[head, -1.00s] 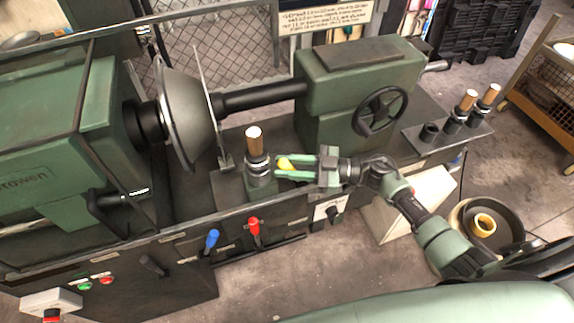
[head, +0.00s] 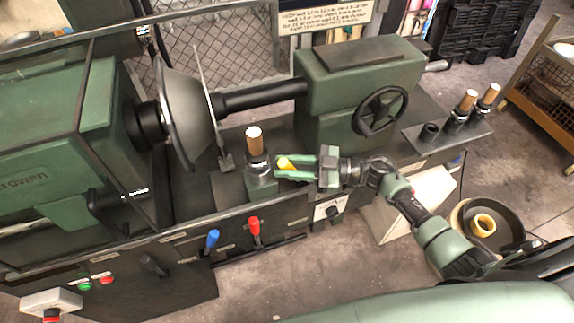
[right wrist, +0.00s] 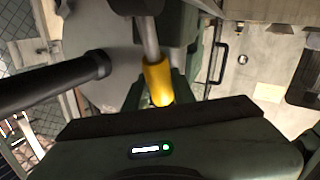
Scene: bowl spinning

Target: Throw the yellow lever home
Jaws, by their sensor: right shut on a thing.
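The yellow lever (head: 286,162) sticks out beside the tool post with a wooden handle (head: 255,150) on the lathe. My right gripper (head: 284,168) is shut on the yellow lever, coming in from the right. In the right wrist view the yellow grip (right wrist: 158,82) sits at the end of a grey metal rod, between my fingers (right wrist: 158,95). The fingers partly hide the grip. My left gripper is not in view.
A grey bowl-shaped disc (head: 186,112) stands left of the tool post. A green tailstock with a black handwheel (head: 380,110) stands behind my right arm. A blue lever (head: 212,239) and a red lever (head: 254,230) stick out from the front panel.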

